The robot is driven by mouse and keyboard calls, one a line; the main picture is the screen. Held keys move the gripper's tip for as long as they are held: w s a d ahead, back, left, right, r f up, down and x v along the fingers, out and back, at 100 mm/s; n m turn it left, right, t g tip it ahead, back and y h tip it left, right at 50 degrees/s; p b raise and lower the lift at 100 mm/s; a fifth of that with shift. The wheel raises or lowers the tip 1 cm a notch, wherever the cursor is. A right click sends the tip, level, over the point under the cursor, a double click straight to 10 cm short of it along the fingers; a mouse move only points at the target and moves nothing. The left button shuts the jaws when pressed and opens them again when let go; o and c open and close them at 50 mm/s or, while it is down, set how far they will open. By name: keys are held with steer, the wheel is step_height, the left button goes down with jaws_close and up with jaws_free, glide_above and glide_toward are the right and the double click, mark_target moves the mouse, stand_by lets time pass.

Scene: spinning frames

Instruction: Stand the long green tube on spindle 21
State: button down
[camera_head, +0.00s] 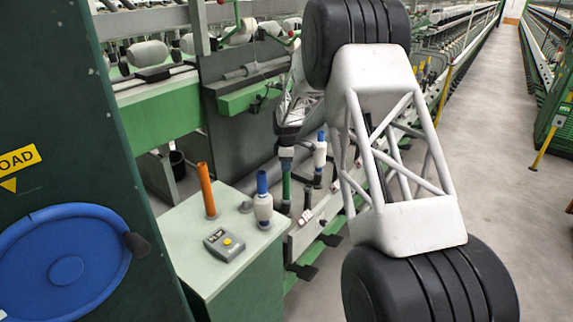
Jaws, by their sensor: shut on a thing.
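My gripper (286,153) is small in the view, beyond the green table and partly behind my arm. It is shut on the top of the long green tube (286,187), which hangs upright below the fingers. The tube's lower end is close to the spindle rail (305,232), just above or at a dark spindle base (285,208). I cannot tell whether the tube is around a spindle or only in front of one. No spindle numbers are readable, so I cannot tell which is spindle 21.
A blue tube with white yarn (320,158) stands at the rail, right of the green tube. An orange tube (206,190), a yarn-wound blue tube (263,203) and a grey device (224,244) are on the table (180,245). A dark bare spindle (308,196) stands nearby. The right aisle is clear.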

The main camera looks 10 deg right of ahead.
steer(key=c, duration=0.7)
jaws_free()
steer(key=shift+r, duration=0.1)
steer(key=shift+r, duration=3.8)
steer(key=shift+r, duration=0.1)
